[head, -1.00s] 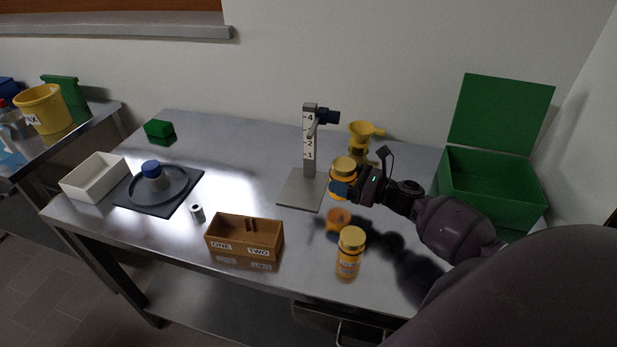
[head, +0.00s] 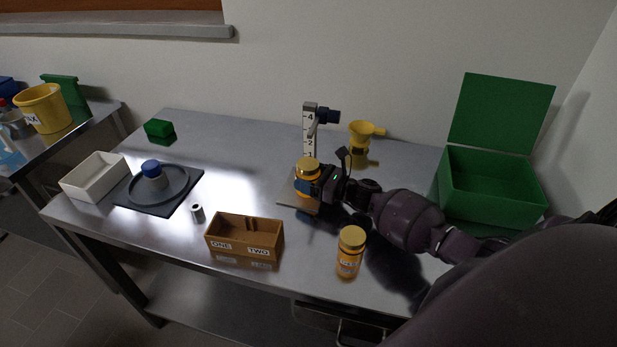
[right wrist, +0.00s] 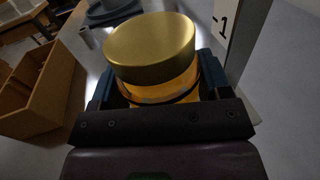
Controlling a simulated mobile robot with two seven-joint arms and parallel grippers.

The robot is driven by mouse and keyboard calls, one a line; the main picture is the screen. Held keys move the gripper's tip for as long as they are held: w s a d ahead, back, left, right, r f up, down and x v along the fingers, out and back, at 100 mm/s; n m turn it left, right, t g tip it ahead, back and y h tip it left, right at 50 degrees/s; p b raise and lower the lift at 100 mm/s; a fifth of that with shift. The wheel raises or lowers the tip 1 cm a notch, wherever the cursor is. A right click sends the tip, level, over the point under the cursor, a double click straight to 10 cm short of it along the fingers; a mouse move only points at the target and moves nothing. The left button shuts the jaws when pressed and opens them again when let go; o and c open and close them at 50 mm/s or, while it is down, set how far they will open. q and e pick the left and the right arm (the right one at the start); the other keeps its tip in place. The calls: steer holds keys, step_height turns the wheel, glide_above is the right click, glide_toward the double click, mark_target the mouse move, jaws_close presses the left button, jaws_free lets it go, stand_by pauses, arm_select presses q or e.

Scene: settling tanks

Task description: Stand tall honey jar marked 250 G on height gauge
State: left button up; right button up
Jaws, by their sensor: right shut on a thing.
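A honey jar with a gold lid (head: 307,164) is held upright in my right gripper (head: 311,186), over the base plate (head: 288,196) of the height gauge (head: 309,132). I cannot tell whether the jar touches the plate. In the right wrist view the jar's gold lid (right wrist: 150,48) and amber side show between the blue fingers, beside the gauge's numbered post (right wrist: 236,30). The held jar's label is hidden. A second gold-lidded honey jar (head: 349,256) stands near the table's front edge; its label is too small to read surely. My left gripper is not in view.
A wooden box marked ONE and TWO (head: 243,241) stands at the front. A small metal cylinder (head: 197,212), a dark round tray (head: 185,190) and a white bin (head: 95,178) lie left. A yellow funnel (head: 361,134) is behind, an open green box (head: 492,190) right.

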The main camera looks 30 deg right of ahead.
steer(key=o, duration=0.7)
steer(key=shift+f, duration=0.15)
steer(key=o, duration=0.5)
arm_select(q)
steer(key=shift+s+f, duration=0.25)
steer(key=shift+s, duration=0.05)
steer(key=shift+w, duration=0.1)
arm_select(e)
steer(key=shift+r, duration=0.2)
steer(key=shift+s+d, duration=0.15)
steer(key=shift+s, duration=0.15)
steer(key=v, duration=1)
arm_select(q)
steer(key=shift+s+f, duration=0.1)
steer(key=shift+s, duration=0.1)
arm_select(e)
steer(key=shift+s+d+r, duration=0.1)
steer(key=shift+s+d, duration=0.25)
steer(key=shift+s, duration=0.3)
